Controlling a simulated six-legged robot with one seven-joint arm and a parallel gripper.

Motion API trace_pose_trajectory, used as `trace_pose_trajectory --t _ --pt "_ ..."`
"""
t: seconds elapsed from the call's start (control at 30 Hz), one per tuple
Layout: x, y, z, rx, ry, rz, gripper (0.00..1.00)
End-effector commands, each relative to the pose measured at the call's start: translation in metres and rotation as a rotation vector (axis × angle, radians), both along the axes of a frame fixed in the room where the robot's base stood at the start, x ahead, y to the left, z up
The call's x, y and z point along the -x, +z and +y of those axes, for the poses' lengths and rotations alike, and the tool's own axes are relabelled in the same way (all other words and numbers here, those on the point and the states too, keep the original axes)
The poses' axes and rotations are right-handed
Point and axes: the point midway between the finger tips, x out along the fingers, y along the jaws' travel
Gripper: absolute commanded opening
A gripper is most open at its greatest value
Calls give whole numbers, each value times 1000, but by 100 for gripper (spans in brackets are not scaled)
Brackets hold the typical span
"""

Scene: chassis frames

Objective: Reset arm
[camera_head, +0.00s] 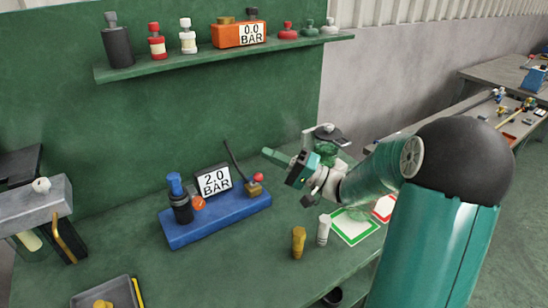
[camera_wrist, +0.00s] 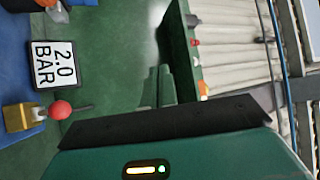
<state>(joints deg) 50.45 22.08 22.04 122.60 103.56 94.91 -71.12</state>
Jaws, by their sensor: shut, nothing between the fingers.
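My gripper (camera_head: 268,154) is above the green workbench in the body view, at the end of my teal arm, and points left. Its fingers are shut with nothing between them. In the wrist view, the shut green fingers (camera_wrist: 160,88) show beyond the dark edge of the gripper body. My gripper is apart from the blue device (camera_head: 215,215), up and to its right. Part of the bench behind my arm is hidden.
The blue device carries a "2.0 BAR" display (camera_head: 214,182) and a red-knobbed lever (camera_head: 257,178). A shelf (camera_head: 220,58) with several bottles is above. Yellow (camera_head: 299,241) and white (camera_head: 324,229) cylinders stand near a green-bordered card (camera_head: 354,229). A grey tray (camera_head: 119,284) is front left.

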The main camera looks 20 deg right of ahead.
Motion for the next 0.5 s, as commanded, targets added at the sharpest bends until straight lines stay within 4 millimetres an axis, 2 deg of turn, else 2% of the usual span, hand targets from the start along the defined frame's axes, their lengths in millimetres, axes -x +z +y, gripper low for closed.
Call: trace_pose_trajectory --t 0.2,0.5 --pt "15 7 2 -1 0 -1 0" --pt "15 7 2 -1 2 0 0"
